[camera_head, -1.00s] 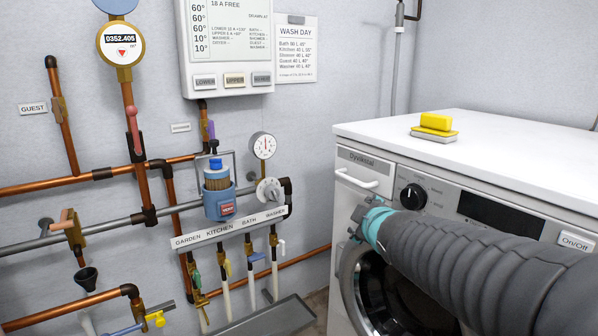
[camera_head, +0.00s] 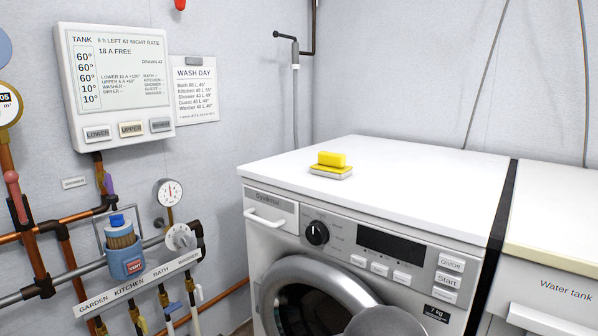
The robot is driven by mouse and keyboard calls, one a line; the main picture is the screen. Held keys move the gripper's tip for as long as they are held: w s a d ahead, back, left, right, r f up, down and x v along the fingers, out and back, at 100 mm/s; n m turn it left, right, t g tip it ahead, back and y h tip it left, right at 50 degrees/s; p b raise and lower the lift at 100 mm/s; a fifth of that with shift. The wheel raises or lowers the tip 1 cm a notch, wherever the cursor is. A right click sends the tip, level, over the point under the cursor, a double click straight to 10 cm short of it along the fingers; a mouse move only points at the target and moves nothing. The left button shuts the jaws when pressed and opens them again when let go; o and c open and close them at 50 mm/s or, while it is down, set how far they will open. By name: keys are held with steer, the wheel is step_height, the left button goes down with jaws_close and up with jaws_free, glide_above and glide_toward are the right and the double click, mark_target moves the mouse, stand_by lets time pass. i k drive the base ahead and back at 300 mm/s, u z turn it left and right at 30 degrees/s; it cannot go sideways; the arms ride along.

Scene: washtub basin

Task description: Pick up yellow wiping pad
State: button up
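A bright yellow block (camera_head: 331,159), which looks like the yellow wiping pad, sits on top of the white washing machine (camera_head: 400,175), near its front left part. It rests on a flat pale grey piece (camera_head: 331,173) with some yellow showing on it. Nothing is touching the yellow block from above or the sides. My gripper is not in view. A grey rounded shape at the bottom edge, in front of the machine door, may be part of my arm.
The rest of the machine top is bare. A dark gap (camera_head: 505,200) separates it from the water tank unit (camera_head: 560,285) on the right. A pipe panel with a blue vent cup (camera_head: 124,250) is on the wall at left. A grey hose pipe (camera_head: 295,95) hangs behind the machine.

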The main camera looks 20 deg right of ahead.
mark_target(331, 166)
steer(key=u, duration=0.75)
steer(key=k, duration=0.8)
steer(key=z, duration=0.75)
